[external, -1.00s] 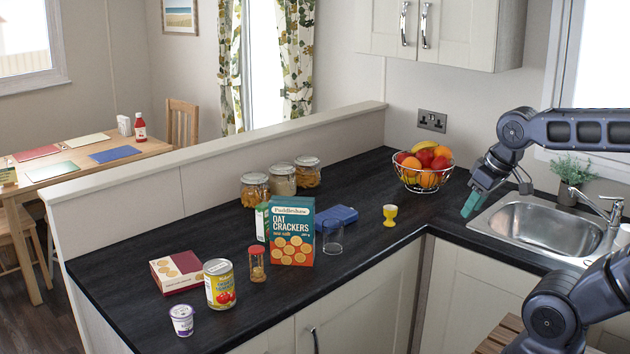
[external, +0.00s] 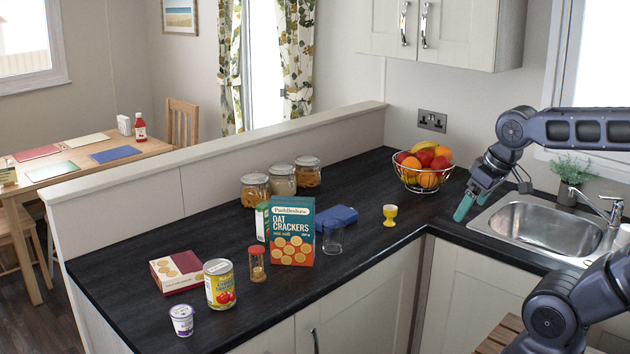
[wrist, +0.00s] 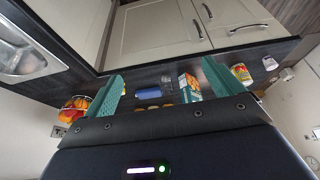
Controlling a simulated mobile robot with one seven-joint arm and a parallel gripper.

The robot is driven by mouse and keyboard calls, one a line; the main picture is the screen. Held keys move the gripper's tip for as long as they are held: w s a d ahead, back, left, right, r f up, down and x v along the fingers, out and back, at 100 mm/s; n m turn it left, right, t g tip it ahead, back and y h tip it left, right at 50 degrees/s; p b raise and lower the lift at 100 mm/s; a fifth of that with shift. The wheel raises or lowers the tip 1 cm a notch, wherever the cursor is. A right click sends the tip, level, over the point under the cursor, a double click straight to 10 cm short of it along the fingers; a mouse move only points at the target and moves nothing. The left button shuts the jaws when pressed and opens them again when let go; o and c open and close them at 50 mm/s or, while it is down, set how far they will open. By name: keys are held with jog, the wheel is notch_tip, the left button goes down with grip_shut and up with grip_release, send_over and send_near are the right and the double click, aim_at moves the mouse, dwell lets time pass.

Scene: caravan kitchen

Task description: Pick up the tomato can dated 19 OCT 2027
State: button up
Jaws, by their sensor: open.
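A tomato can (external: 219,284) with a yellow label, red tomatoes on it and a metal lid stands upright at the front left of the dark worktop. Its date cannot be read. It also shows small in the wrist view (wrist: 240,72). My gripper (external: 470,204) is open and empty, with green fingers, over the worktop beside the sink, far to the right of the can. In the wrist view its two fingers (wrist: 160,90) are spread wide with nothing between them up close.
Near the can stand a cracker packet (external: 176,272), a yogurt pot (external: 182,320), a red-lidded jar (external: 257,264) and an oat crackers box (external: 291,231).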

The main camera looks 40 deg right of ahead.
jog(key=w+a+r+n, duration=0.2)
jog(key=w+n, duration=0.2)
jog(key=w, duration=0.3)
jog(key=w+a+r+n, duration=0.2)
jog(key=w+a+n, duration=0.15)
jog(key=w, duration=0.35)
jog(key=n+h, duration=0.2)
jog(key=n, duration=2.1)
send_over(218, 268)
jog(key=s+a, duration=0.1)
jog(key=s, duration=0.2)
notch_tip(218, 268, down, 18)
jog(key=r, duration=0.1)
jog(key=shift+g, duration=0.3)
jog(key=x, duration=1)
jog(key=shift+w+a+f, duration=0.15)
jog(key=shift+w+f, duration=0.05)
jog(key=shift+f, duration=0.15)
jog(key=c, duration=1.4)
